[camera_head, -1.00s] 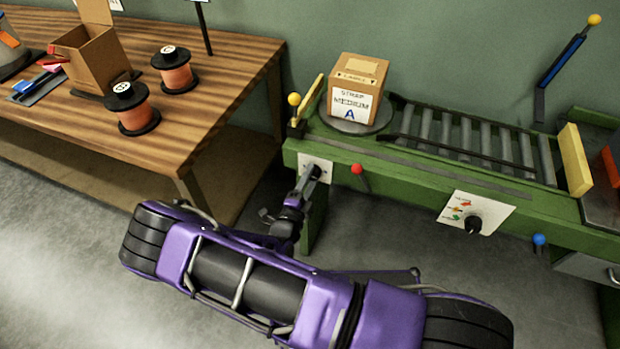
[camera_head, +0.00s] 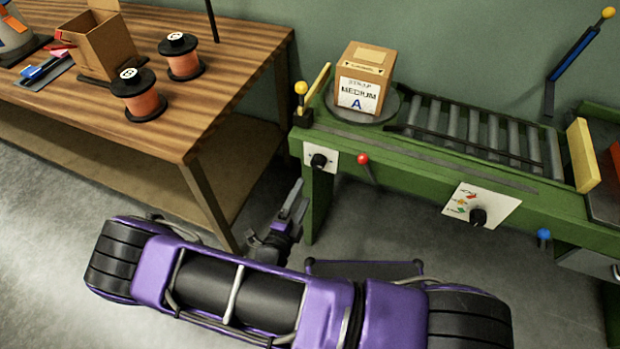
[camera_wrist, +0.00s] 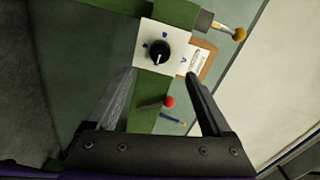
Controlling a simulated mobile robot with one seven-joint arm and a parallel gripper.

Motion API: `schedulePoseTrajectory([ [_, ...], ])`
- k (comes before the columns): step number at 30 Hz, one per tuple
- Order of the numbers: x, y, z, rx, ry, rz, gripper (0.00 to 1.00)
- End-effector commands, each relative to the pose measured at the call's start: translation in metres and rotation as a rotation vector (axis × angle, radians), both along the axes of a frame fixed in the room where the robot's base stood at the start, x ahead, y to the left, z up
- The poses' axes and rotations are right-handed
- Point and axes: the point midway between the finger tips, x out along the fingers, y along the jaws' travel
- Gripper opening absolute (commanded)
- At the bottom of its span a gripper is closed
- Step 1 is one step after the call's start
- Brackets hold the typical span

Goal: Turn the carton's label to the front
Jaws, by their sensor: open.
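The brown carton (camera_head: 364,78) stands upright on a dark round turntable (camera_head: 390,104) at the left end of the green conveyor. Its white label (camera_head: 359,96), with "MEDIUM" and a blue "A", is on the side facing the head camera. A black knob (camera_head: 318,161) on a white plate is on the bench front below the turntable. My gripper (camera_head: 293,205) is open and empty, below and left of the knob, apart from it. In the wrist view the knob (camera_wrist: 160,52) shows beyond the spread fingers, with part of the carton's label (camera_wrist: 193,62) to its right.
A red-knobbed lever (camera_head: 364,160) is right of the black knob. A second dial plate (camera_head: 481,205) and a blue-knobbed lever (camera_head: 543,235) are farther right. A wooden table (camera_head: 200,120) with spools (camera_head: 140,97) and an open box (camera_head: 98,45) stands left.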

Motion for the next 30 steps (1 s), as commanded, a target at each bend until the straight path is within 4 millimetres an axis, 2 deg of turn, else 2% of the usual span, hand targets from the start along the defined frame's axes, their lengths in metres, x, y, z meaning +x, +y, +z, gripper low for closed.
schedulePoseTrajectory([
  [1,-0.012,0.005,0.000,0.000,0.002,0.004,0.84],
  [6,-0.044,0.016,0.000,0.000,0.002,0.003,0.84],
  [12,-0.064,0.023,0.000,-0.001,0.000,0.000,0.84],
  [30,-0.068,0.024,0.000,-0.001,0.000,0.000,0.84],
])
